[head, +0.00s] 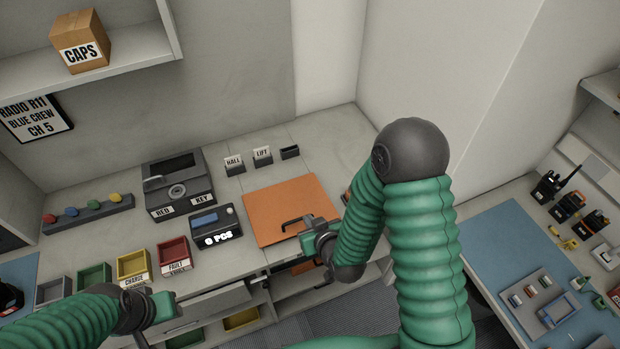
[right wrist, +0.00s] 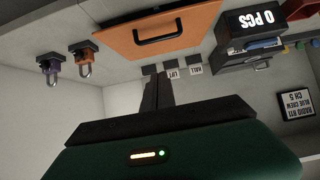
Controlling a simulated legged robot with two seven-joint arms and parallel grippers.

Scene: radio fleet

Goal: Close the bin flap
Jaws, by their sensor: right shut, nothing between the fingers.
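The bin flap (head: 275,205) is an orange panel with a black bar handle (head: 298,222) near its front edge. In the head view it looks about flat with the counter top; I cannot tell if it is fully down. The flap also shows in the right wrist view (right wrist: 200,22), with its handle (right wrist: 165,27), in an upside-down picture. My right gripper (head: 312,232) is by the flap's front right corner, near the handle. Its fingers (right wrist: 158,92) are together and empty. My left gripper (head: 160,312) is at the lower left, before the counter; its fingers are unclear.
A black "0 PCS" counter box (head: 212,228) stands left of the flap. Red (head: 174,255) and yellow (head: 133,265) trays lie further left, with a key box (head: 180,190) behind. Small HALL and LIFT holders (head: 262,155) stand behind the flap. Two padlocks (right wrist: 84,65) show in the wrist view.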

